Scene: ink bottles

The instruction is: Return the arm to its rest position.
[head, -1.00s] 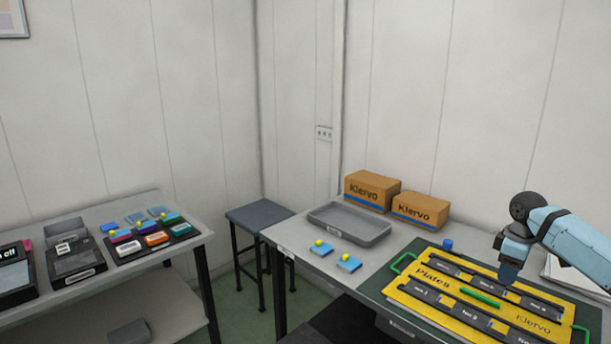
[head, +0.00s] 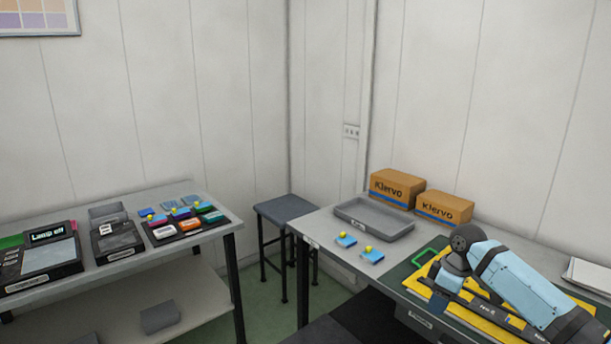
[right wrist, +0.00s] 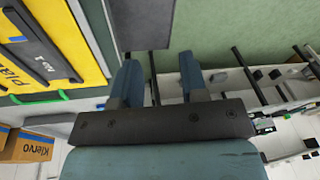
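My right arm, light blue with a dark joint, reaches in from the right in the head view over the yellow plate board (head: 494,323). Its gripper (head: 437,303) points down beside the board's near left part, and its fingertips are hard to make out there. In the right wrist view the two blue fingers of this gripper (right wrist: 161,78) stand apart with nothing between them. The yellow board (right wrist: 60,35) is off to the left there, with green floor beyond the fingers. My left gripper is not in view.
A grey tray (head: 348,207) and two Klervo boxes (head: 397,190) stand at the back of the right table. A stool (head: 287,211) stands between the tables. The left table (head: 176,198) carries devices.

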